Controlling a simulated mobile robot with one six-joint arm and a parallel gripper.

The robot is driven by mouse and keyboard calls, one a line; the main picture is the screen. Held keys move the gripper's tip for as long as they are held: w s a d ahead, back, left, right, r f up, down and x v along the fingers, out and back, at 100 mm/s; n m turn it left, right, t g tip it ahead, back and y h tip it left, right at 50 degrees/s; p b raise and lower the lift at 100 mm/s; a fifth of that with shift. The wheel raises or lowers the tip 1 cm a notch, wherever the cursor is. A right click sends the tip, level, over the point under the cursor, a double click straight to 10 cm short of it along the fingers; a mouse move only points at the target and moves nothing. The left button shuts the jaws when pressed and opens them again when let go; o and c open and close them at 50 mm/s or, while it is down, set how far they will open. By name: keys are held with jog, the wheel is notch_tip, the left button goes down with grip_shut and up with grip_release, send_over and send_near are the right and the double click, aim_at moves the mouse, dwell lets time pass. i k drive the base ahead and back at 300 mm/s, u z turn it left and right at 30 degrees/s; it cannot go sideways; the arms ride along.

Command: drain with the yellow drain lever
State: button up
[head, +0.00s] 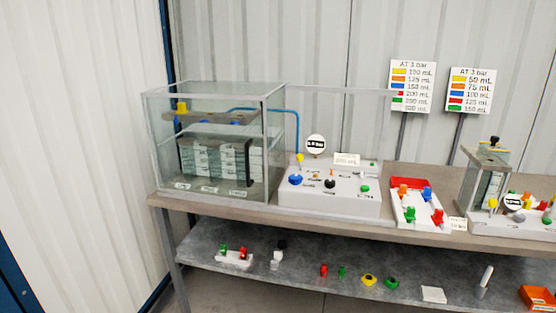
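A white control box (330,201) stands on the bench just right of a large glass tank (160,160). A small yellow-topped part (299,158) stands up at its back left corner, above a blue knob (295,180). A second yellow part (492,203) sits on another white control box (500,225) at the right. Labels are too small to read, so I cannot tell which yellow part is the drain lever. The tank has a yellow piece (182,107) near its top and columns of clear stacked blocks inside. My gripper is not in view.
A white tray (443,225) holds orange, blue, green and red parts between the boxes. Two colour-coded mL signs (412,86) (470,91) stand behind the bench. The lower shelf (310,261) carries several small coloured parts. The floor at the front left is hidden from view.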

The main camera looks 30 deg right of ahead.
aim_at(300, 158)
jog(key=z, duration=1.05)
jog(key=k, duration=0.15)
jog(key=u, duration=3.15)
jog(key=k, duration=0.6)
jog(key=z, duration=1.2)
